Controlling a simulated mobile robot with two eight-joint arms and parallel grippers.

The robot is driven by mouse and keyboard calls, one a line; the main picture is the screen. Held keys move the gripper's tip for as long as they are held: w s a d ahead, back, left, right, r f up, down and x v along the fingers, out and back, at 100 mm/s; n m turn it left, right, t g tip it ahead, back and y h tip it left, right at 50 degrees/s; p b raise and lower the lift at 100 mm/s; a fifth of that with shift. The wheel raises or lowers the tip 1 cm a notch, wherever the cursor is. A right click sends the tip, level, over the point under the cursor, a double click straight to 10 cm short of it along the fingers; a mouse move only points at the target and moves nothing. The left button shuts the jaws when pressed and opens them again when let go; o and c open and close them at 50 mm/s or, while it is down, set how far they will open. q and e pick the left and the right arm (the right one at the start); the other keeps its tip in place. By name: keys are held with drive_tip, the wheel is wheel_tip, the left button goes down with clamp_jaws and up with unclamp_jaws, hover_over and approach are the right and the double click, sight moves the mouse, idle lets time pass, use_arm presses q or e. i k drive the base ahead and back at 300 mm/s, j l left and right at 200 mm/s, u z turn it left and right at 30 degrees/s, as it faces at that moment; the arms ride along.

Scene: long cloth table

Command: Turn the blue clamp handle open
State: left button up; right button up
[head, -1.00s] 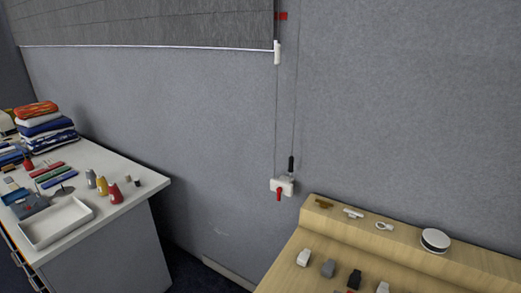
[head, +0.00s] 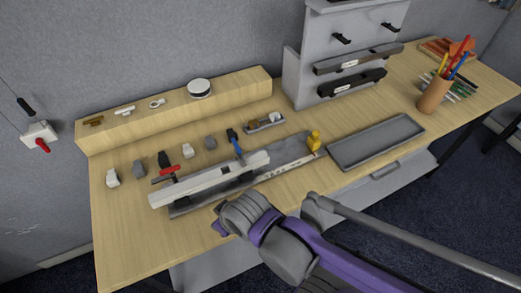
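The blue clamp handle (head: 235,143) stands up at the back of a long white rail (head: 200,182) on the wooden table, near the rail's right part. A second clamp with a red handle (head: 168,171) sits at the rail's left part. My grey and purple arm enters from the lower right and reaches over the table's front edge, in front of the rail and apart from the blue handle. I can make out no gripper fingertips on it. No left arm shows.
Small grey, white and black clips (head: 139,168) stand in a row behind the rail. A grey tray (head: 377,142) lies right of it, with a yellow piece (head: 313,140) between. A grey rack (head: 345,60) and a pen cup (head: 433,94) stand farther back.

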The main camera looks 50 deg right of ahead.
sight(237, 149)
drive_tip(key=l+z, duration=0.1)
drive_tip(key=z, duration=0.3)
drive_tip(key=k+l+z, duration=0.1)
drive_tip(key=z, duration=0.35)
drive_tip(key=l+z, duration=0.1)
drive_tip(key=z, duration=0.3)
